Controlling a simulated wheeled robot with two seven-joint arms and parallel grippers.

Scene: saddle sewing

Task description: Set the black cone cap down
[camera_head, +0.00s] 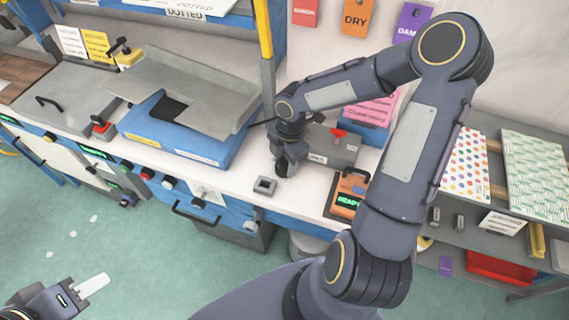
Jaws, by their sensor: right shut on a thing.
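My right gripper (284,163) reaches down over the white bench top, just in front of a grey box (335,148). It is shut on the small black cone cap (284,172), which is partly hidden by the fingers. The cap is at or just above the bench; I cannot tell whether it touches. My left gripper (92,286) is at the lower left over the green floor, away from the bench. Its pale fingers overlap, so I cannot tell its opening.
A small grey square holder (265,186) sits at the bench's front edge, close to the cap. A blue machine with a metal plate (190,95) stands to the left. An orange device reading READY (346,196) stands to the right. Some white bench (240,177) is bare.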

